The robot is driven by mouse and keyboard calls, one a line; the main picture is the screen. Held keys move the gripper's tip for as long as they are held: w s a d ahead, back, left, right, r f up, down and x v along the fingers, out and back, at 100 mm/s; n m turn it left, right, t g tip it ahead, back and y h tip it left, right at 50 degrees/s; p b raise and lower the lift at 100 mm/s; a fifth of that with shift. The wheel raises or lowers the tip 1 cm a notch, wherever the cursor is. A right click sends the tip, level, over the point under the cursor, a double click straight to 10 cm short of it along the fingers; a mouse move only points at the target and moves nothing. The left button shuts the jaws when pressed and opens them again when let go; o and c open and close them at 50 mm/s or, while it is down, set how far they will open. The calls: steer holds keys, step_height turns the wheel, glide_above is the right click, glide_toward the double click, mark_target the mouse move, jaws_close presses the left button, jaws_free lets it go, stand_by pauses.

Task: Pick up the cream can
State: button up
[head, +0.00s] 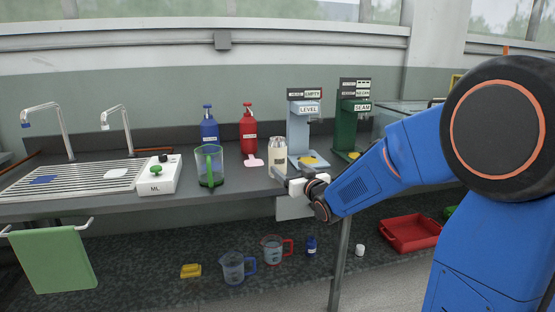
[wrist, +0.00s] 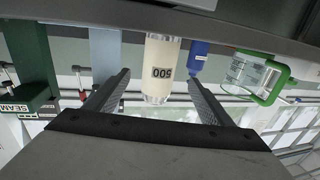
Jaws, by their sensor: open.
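In the wrist view, which is upside down, the cream can (wrist: 161,52) carries a label reading 500 and shows in the gap between my fingers. My gripper (head: 279,177) is at the counter's front edge, just in front of the can. In the wrist view my gripper (wrist: 159,76) is open, with a finger on each side of the can and a gap on both sides. I cannot tell how far the fingertips reach along the can.
A clear jug with a green handle (head: 210,167), a blue bottle (head: 209,129) and a red bottle (head: 248,133) stand left of the can. The LEVEL stand (head: 306,135) and green SEAM stand (head: 347,130) are behind and right. A pink piece (head: 252,161) lies nearby.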

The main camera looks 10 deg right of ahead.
mark_target(281, 162)
steer(key=w, duration=0.2)
steer(key=w+a, duration=0.1)
steer(key=w, duration=0.5)
steer(key=shift+w+a, duration=0.1)
steer(key=shift+a, duration=0.2)
steer(key=shift+w+a+r, duration=0.1)
steer(key=shift+w+a, duration=0.05)
steer(key=shift+w, duration=0.7)
steer(key=shift+w+a+r, duration=0.1)
steer(key=shift+w+a, duration=0.05)
steer(key=shift+w, duration=0.75)
steer(key=shift+w+a, duration=0.15)
steer(key=shift+w, duration=0.7)
steer(key=c, duration=1.3)
